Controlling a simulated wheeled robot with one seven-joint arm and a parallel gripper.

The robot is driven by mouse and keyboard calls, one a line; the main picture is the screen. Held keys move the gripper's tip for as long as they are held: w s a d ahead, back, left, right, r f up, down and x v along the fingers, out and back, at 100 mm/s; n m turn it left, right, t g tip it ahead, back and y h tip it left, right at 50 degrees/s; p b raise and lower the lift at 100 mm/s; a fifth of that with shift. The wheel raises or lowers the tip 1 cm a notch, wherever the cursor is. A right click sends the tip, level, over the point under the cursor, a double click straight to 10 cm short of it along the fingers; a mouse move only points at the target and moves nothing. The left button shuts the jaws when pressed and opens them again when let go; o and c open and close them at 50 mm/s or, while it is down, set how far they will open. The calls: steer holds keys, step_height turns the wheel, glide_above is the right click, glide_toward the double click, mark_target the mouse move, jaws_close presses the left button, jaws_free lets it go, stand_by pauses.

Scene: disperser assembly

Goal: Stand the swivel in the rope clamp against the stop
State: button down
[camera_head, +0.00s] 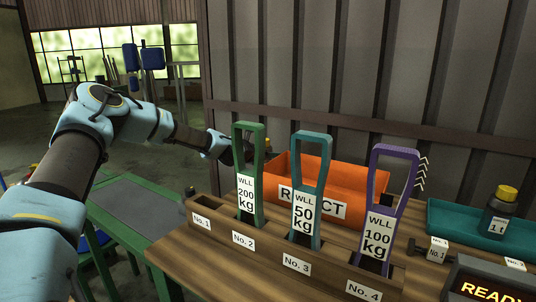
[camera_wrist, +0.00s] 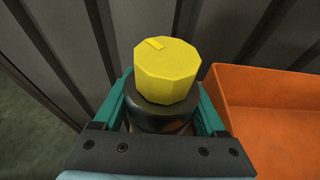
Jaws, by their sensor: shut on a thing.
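My gripper (camera_wrist: 165,104) is shut on a dark round piece with a faceted yellow cap (camera_wrist: 153,68), with a teal finger on each side. I cannot tell for sure whether this piece is the swivel. In the head view my gripper end (camera_head: 222,150) is at the left rear of the rack, partly hidden by the green loop; the held piece is not clear there. A similar dark piece with a yellow cap, marked 1t (camera_head: 497,213), stands at the right. I cannot make out the rope clamp or its stop.
A wooden rack (camera_head: 320,262) holds green (camera_head: 246,165), teal (camera_head: 309,175) and purple (camera_head: 388,205) loops in numbered slots; No. 1 looks empty. Behind is an orange REJECT bin (camera_head: 345,180), also right of my gripper in the wrist view (camera_wrist: 270,85). A teal tray (camera_head: 440,215) and READY display (camera_head: 490,288) are right.

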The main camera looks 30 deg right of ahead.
jaws_free()
steer(key=b+v, duration=0.3)
steer(key=v, duration=0.9)
stand_by(0.3)
